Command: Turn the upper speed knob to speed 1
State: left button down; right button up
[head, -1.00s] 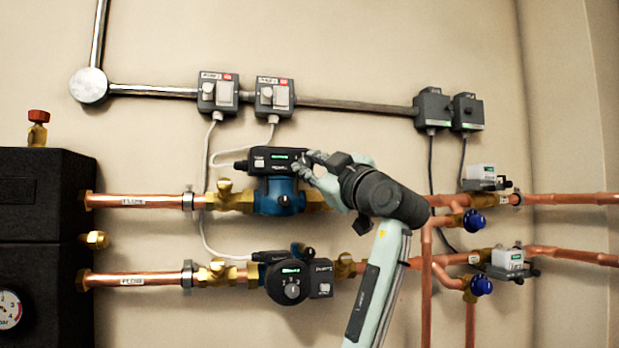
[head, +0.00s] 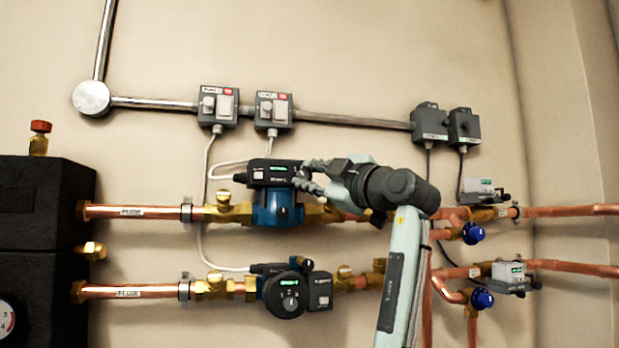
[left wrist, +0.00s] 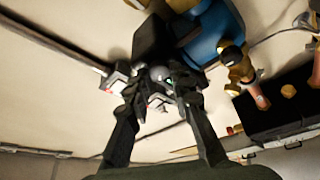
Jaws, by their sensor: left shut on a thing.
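The upper pump (head: 277,214) is blue with a black control box (head: 262,182) on top and a small green display. My left gripper (head: 303,177) comes from the right, with one finger above the other at the box's right end. It is shut on the upper speed knob, which the fingers mostly hide in the head view. In the left wrist view, my left gripper (left wrist: 160,92) has its fingers on either side of a dark part with a green glint; the knob's setting cannot be read. My right gripper is not in view.
A lower pump (head: 290,300) with a round dial sits below on a parallel copper pipe. Two grey switch boxes (head: 217,106) (head: 273,109) hang above with pale cables. Blue-capped valves (head: 474,234) and pipes lie right of my arm.

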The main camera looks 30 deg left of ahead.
pick_arm(q)
jog(key=c, duration=1.3)
grip_release()
jog(key=v, duration=1.2)
